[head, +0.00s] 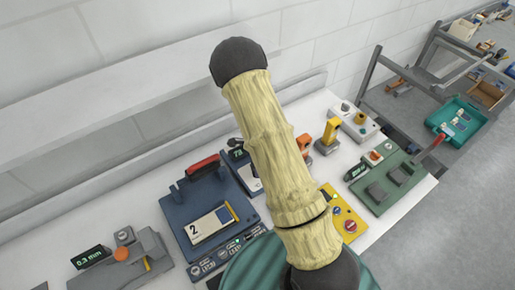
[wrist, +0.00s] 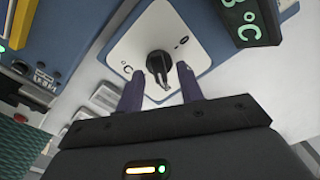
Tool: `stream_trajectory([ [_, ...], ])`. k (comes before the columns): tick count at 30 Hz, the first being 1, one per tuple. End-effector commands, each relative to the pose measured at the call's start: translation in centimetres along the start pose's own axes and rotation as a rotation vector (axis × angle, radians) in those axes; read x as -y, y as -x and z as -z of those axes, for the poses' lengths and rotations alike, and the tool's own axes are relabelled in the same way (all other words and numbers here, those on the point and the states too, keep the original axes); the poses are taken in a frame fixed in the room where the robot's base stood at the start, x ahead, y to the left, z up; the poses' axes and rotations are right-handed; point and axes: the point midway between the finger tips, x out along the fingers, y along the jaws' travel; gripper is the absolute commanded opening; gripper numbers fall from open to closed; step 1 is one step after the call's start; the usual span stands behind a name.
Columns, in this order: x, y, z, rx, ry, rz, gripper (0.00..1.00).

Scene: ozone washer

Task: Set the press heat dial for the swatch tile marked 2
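In the wrist view the black heat dial (wrist: 158,62) sits on a white plate (wrist: 125,52) with a °C mark, on a blue panel. My gripper (wrist: 160,72) is open, with one dark finger on each side of the dial. I cannot tell whether either finger touches it. A dark display (wrist: 248,20) beside the plate shows part of a reading, "8 °C". In the head view the swatch tile marked 2 (head: 205,226) lies on the blue press (head: 180,207). My arm hides my gripper and the dial there.
A grey device with a "0.3 mm" display (head: 91,257) is at the left. A yellow panel (head: 349,226), a green plate device (head: 388,190) and a yellow-handled tool (head: 329,133) stand to the right. A shelf with a teal bin (head: 459,124) is beyond the table.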

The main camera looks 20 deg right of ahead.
Motion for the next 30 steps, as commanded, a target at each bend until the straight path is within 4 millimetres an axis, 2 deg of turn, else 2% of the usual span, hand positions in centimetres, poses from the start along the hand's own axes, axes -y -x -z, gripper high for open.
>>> stream_trajectory([
  [21, 0.1, 13.7, -0.1, 0.002, 0.0, 0.006, 0.37],
  [25, 0.1, 15.5, 0.0, 0.002, -0.001, 0.004, 0.37],
  [30, 0.0, 16.4, 0.0, 0.001, -0.002, 0.002, 0.37],
])
